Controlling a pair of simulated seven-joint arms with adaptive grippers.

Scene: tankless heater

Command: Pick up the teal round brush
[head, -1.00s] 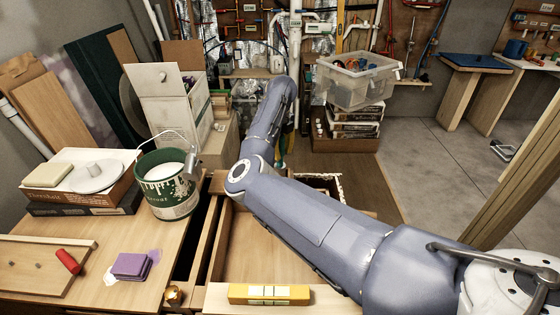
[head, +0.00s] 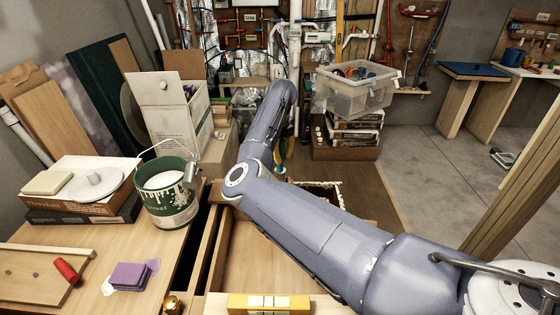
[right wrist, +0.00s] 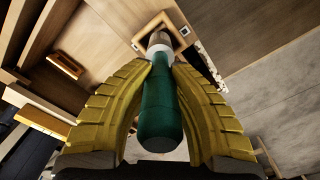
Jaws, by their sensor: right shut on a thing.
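The teal round brush (right wrist: 160,110) has a dark teal handle and a pale ferrule, seen in the right wrist view. My right gripper (right wrist: 160,70) has yellow ridged fingers on both sides of the brush and is shut on it. The brush's far end points away from the wrist, over a small square wooden box (right wrist: 143,42); I cannot tell whether it touches the box. In the head view my right arm hides most of the gripper and brush. My left gripper is not in view.
A green paint can (head: 167,200) and purple sponge (head: 130,276) stand on the left bench. A yellow level (head: 268,303) lies in front. A clear bin (head: 355,92) sits on stacked boxes behind. Open floor (head: 440,160) lies to the right.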

